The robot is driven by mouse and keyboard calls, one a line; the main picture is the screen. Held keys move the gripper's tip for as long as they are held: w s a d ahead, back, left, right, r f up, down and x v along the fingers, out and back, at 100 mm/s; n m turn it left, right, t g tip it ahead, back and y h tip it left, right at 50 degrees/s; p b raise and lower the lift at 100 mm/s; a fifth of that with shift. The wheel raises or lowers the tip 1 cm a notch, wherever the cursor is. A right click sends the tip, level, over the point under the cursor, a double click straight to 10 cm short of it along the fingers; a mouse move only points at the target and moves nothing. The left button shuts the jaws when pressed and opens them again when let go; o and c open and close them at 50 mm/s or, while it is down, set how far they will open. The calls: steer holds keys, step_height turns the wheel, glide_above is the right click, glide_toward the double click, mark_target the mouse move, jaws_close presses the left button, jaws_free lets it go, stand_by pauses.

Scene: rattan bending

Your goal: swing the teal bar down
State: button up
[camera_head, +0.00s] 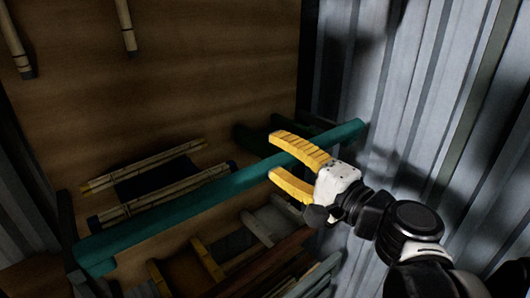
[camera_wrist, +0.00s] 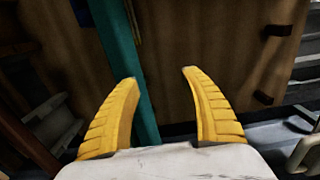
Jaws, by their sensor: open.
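The teal bar (camera_head: 190,198) is a long straight beam running from the lower left to the upper right of the head view. My gripper (camera_head: 271,156) is open, and its yellow fingers appear above and below the bar near its right end. In the wrist view, the bar (camera_wrist: 120,50) runs from the top down past the left finger's tip and shows just inside that finger. The space between the fingers (camera_wrist: 160,75) is otherwise empty. I cannot tell whether a finger touches the bar. My palm hides part of it.
A brown wooden panel (camera_head: 190,75) stands behind the bar, with light poles (camera_head: 165,192) near it. Slats and a reddish beam (camera_head: 270,265) lie below. A corrugated metal wall (camera_head: 390,90) is close on the right.

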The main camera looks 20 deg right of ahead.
steer(key=shift+r, duration=0.1)
steer(key=s+d+r+p, duration=0.1)
steer(key=s+r+p, duration=0.3)
steer(key=r+p, duration=0.7)
steer(key=p, duration=0.3)
steer(key=shift+s+d+r, duration=0.15)
steer(key=shift+d+r, duration=0.05)
steer(key=shift+r, duration=0.05)
stand_by(0.4)
steer(key=shift+p, duration=0.35)
